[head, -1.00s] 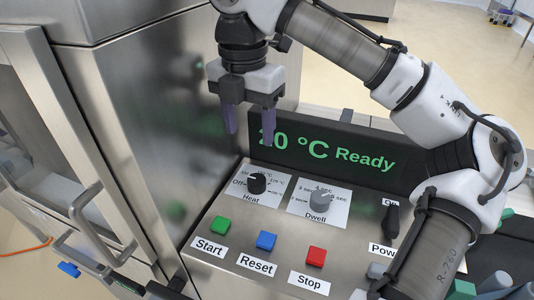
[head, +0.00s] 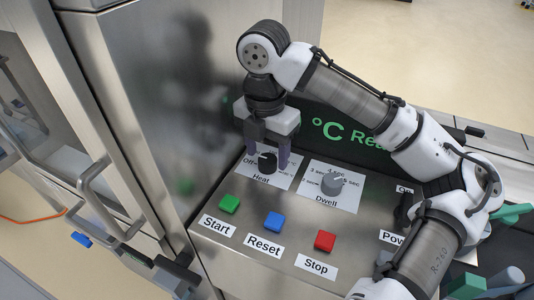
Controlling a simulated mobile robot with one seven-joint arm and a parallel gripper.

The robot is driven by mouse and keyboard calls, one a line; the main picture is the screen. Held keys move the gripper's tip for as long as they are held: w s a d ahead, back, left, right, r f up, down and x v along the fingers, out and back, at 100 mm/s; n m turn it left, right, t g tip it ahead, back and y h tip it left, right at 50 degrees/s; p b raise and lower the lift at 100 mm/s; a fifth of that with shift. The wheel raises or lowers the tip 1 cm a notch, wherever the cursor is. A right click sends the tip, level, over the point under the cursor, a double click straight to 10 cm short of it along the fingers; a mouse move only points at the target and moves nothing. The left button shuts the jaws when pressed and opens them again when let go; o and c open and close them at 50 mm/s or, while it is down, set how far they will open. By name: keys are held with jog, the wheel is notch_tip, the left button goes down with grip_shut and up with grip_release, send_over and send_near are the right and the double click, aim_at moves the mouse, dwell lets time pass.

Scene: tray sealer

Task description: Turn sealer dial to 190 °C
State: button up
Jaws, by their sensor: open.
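The black Heat dial (head: 267,165) sits on a white label at the left of the sealer's control panel (head: 228,242). My gripper (head: 267,160) is open, directly above the dial, with one purple finger on each side of it. I cannot tell whether the fingers touch the dial. Most of the printed temperature marks are hidden by the gripper or too small to read; "Off" shows at the left. The black display (head: 320,128) shows green "°C" and part of a word; my arm covers the rest.
A grey Dwell dial (head: 332,184) sits right of Heat. Green Start (head: 229,204), blue Reset (head: 273,222) and red Stop (head: 325,241) buttons lie in front. A black power switch (head: 404,208) is at right. A tall steel cabinet stands close on the left.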

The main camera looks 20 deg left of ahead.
jog(key=shift+f, duration=0.7)
jog(key=c, duration=1)
